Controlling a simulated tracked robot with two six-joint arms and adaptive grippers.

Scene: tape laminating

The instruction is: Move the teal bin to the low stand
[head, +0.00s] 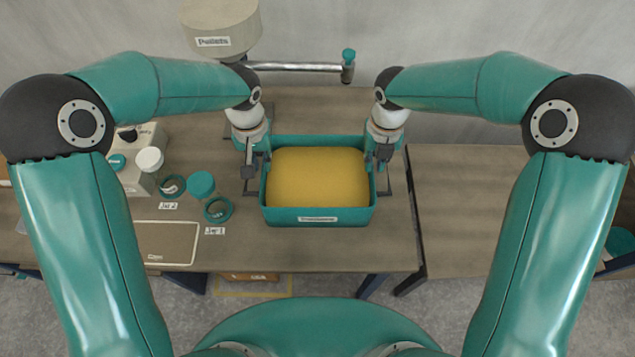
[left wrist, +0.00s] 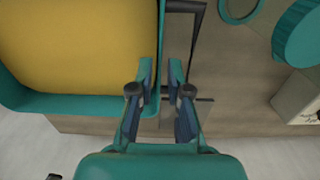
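The teal bin (head: 317,216) sits on the wooden table, filled with a yellow mass (head: 317,177); its front label is too small to read. My left gripper (head: 250,168) is at the bin's left wall. In the left wrist view, its fingers (left wrist: 161,72) are apart, one on each side of the bin's rim (left wrist: 75,104), with a gap showing. My right gripper (head: 384,160) is at the bin's right wall; its finger gap is too small to make out. A lower wooden surface (head: 470,195), apparently the low stand, is right of the table and its visible top is clear.
A pellet hopper (head: 222,25) and a metal pipe (head: 300,67) stand behind. Dark frame lines lie beside the bin.

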